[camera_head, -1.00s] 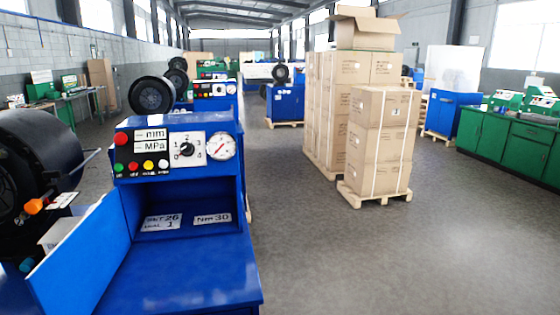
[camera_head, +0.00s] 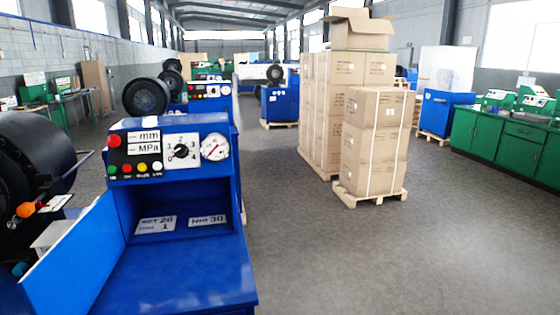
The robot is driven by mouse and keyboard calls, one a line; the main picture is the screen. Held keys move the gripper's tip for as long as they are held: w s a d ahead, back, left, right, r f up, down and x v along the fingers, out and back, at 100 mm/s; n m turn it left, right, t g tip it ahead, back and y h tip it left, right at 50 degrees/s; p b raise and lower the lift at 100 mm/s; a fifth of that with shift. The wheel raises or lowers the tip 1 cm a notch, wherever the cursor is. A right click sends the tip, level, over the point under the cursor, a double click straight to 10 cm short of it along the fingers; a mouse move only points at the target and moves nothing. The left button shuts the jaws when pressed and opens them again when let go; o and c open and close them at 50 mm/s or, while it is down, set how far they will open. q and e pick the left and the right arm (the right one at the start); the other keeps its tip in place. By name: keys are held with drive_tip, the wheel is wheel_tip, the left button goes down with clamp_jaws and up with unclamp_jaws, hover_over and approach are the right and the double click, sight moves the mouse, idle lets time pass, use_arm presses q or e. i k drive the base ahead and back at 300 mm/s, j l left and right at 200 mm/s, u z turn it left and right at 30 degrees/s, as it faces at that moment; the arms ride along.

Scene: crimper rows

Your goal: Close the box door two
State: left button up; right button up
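A blue machine box (camera_head: 180,275) stands close in front at the lower left. Its open compartment holds two white labels, one reading 26 and one reading Nm 30 (camera_head: 207,220). A blue door panel (camera_head: 72,262) stands open at the left of the compartment, swung outward toward me. Above the compartment is a control panel with coloured buttons, a dial (camera_head: 181,151) and a round gauge (camera_head: 214,147). Neither of my grippers is in view. I cannot tell from the frame which box is number two.
A black round machine head (camera_head: 30,180) with an orange-tipped part sits left of the door. Stacked cartons on a pallet (camera_head: 370,193) stand at the middle right. Green cabinets (camera_head: 500,140) line the right side. The grey floor between is clear.

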sight(68, 279)
drive_tip(key=i+j+z, duration=0.25)
drive_tip(key=j, duration=1.4)
drive_tip(key=j+z, duration=0.3)
drive_tip(key=j, duration=1.4)
